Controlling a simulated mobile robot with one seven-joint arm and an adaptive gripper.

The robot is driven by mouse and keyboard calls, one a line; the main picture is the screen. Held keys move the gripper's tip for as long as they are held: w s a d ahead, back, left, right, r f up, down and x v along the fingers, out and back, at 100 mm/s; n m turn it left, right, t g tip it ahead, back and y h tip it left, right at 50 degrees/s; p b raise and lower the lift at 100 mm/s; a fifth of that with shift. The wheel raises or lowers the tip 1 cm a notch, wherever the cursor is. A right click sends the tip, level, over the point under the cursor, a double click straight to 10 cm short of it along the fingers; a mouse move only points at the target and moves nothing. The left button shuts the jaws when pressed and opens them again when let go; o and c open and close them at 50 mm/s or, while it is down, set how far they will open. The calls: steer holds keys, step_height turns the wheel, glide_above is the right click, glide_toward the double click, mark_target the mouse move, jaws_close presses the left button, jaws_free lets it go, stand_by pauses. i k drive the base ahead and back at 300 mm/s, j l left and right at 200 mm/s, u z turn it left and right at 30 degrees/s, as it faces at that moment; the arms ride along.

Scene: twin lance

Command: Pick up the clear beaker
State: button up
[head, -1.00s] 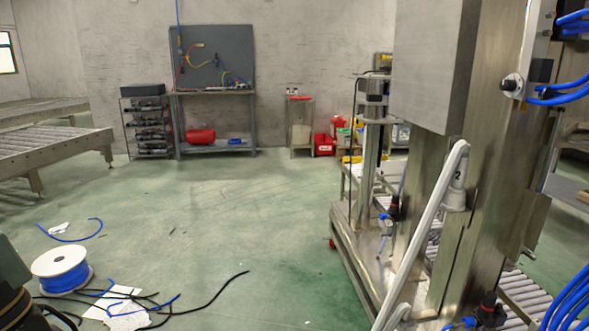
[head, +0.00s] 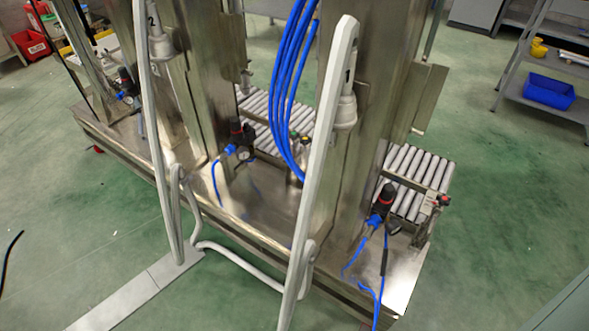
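I see no clear beaker in the head view. My gripper does not show in the frame either. A large steel machine frame (head: 290,242) fills the middle of the view, with upright metal columns and grey conduits in front. A roller conveyor (head: 410,175) runs behind the columns, and the parts I can see of it carry no beaker. Some of the conveyor is hidden by the columns.
Blue hoses (head: 290,85) hang between the columns. A grey floor cable cover (head: 140,297) lies at the lower left. A shelf rack at the upper right holds a blue bin (head: 549,91). Green floor (head: 500,215) is open on the right.

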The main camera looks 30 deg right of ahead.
mark_target(244, 174)
steer(key=z, duration=0.35)
steer(key=i+j, duration=0.2)
steer(key=j, duration=0.15)
steer(key=i+j+u, duration=0.1)
steer(key=i+j, duration=0.25)
steer(key=i, duration=0.4)
